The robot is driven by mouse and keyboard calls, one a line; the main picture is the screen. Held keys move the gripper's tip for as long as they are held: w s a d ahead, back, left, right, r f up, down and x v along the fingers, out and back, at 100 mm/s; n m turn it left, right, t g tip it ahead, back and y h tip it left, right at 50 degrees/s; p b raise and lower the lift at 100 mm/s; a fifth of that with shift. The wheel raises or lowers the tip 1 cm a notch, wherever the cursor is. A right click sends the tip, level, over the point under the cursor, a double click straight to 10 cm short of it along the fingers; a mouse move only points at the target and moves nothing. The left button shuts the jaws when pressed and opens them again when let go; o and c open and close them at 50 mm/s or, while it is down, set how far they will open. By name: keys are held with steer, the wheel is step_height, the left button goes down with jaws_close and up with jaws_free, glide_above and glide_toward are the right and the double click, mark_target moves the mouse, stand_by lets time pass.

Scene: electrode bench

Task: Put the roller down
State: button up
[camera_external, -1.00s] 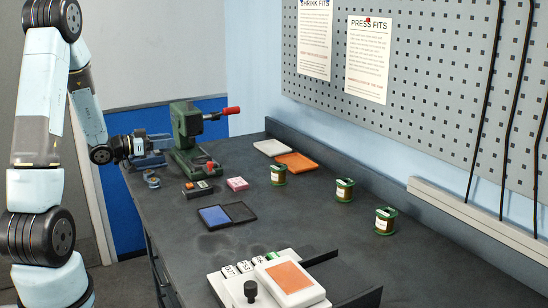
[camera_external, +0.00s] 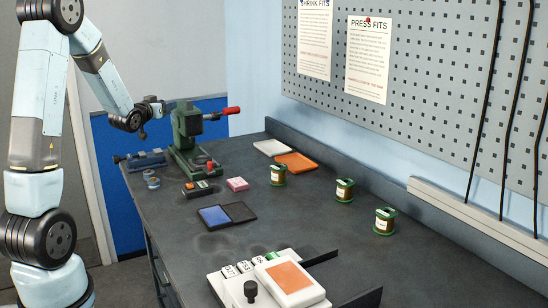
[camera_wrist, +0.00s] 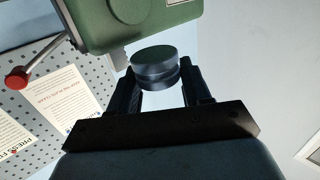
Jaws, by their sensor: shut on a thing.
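The roller (camera_wrist: 154,72) is a short, dark grey cylinder with a groove around its side. In the wrist view it sits between the two fingers of my gripper (camera_wrist: 158,88), which is shut on it. In the external view my gripper (camera_external: 158,106) is raised above the bench, to the left of the green press head. The roller is too small there to make out clearly.
The green press (camera_external: 187,140) with a red-tipped lever stands close to my gripper.

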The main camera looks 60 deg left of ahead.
steer(key=w+d+m+t+h, duration=0.1)
steer(key=w+d+h, duration=0.1)
steer(key=w+d, duration=0.5)
steer(key=w+d+r+m+t+h, duration=0.15)
steer(key=w+d, duration=0.25)
steer(key=d, duration=0.7)
steer(key=w+d+m+t+h, duration=0.1)
steer(key=w+d+m+h, duration=0.1)
steer(key=w+d, duration=0.5)
steer(key=d+f+m+h, duration=0.2)
steer(key=d+m+h, duration=0.3)
steer(key=d, duration=2.6)
steer(key=a+n, duration=0.1)
steer(key=a, duration=0.5)
steer(key=shift+s+a+h, duration=0.2)
steer(key=shift+h, duration=0.15)
steer(key=shift+r+n+t, duration=0.1)
steer(key=shift+n+t, duration=0.15)
